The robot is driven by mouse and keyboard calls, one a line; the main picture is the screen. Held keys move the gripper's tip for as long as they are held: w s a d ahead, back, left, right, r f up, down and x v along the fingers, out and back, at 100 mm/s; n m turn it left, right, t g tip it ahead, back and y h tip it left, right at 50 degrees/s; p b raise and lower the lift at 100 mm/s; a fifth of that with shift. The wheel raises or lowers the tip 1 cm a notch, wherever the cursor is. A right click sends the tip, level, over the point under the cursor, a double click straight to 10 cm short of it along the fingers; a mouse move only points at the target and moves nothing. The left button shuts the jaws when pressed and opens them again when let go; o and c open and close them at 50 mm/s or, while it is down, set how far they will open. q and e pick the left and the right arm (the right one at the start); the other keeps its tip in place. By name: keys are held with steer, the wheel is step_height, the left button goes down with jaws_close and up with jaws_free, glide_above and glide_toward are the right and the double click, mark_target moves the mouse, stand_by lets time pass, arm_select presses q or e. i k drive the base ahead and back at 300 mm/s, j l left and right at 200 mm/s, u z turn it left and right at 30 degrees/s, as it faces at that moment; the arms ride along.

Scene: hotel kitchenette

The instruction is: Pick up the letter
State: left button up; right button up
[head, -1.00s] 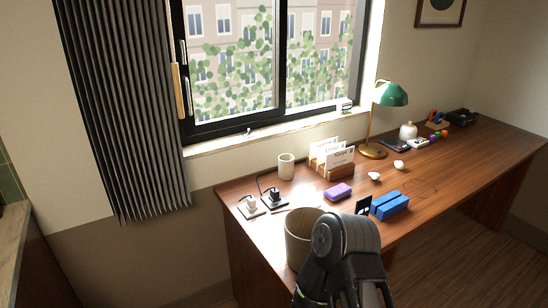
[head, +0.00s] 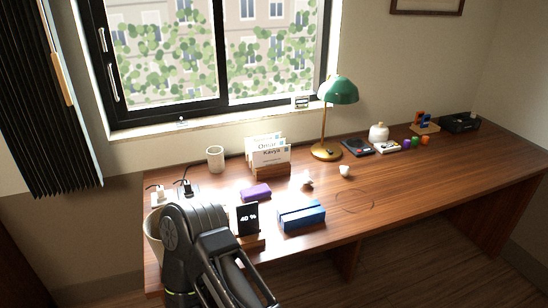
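Several white letters (head: 267,146) stand upright in a wooden holder (head: 272,171) on the desk, below the window. The front one reads what looks like "Kavya" and one behind it "Omar"; the one furthest back is mostly hidden. One of my arms rises from the bottom left of the head view, in front of the desk's near left part. Only its dark links show. Neither gripper can be seen, and nothing touches the letters.
A green lamp (head: 341,91) stands right of the letters and a cup (head: 215,158) left. In front are a purple block (head: 256,192), a small black display (head: 247,218) and a blue case (head: 301,216). My arm partly covers a bin (head: 153,229). The desk's right half has clear room.

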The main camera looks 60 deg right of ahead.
mark_target(276, 155)
steer(key=k+l, duration=1.15)
steer(key=i+l+u, duration=0.05)
steer(key=l, duration=0.05)
